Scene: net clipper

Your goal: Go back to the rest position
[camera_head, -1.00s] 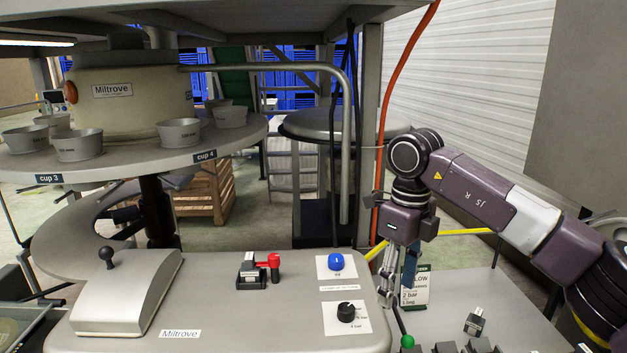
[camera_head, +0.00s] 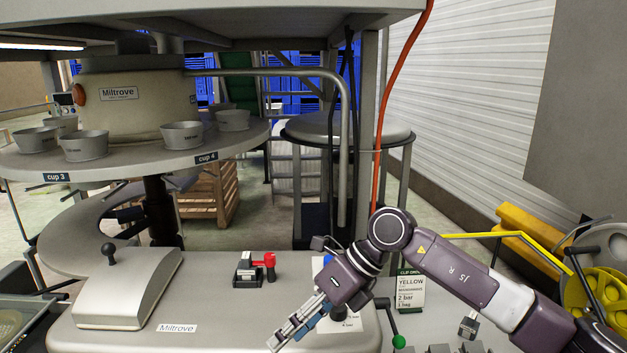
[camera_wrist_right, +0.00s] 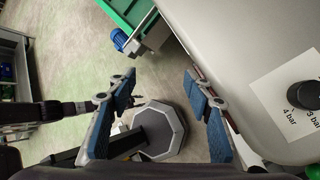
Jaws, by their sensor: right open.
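My right gripper (camera_head: 297,327) is over the front right part of the grey Miltrove panel (camera_head: 225,290) in the head view, its fingers pointing down and left. In the right wrist view its two blue-padded fingers (camera_wrist_right: 160,115) stand apart with nothing between them. Below them I see the floor and a dark column on an octagonal foot (camera_wrist_right: 162,130). The gripper and wrist cover most of the blue button and the black pressure knob in the head view; the knob (camera_wrist_right: 303,95) shows in the right wrist view. My left gripper is not in view.
A green-knobbed lever (camera_head: 398,341) and a card marked YELLOW (camera_head: 410,291) are close to my right arm. The cup carousel (camera_head: 130,165) is at the left.

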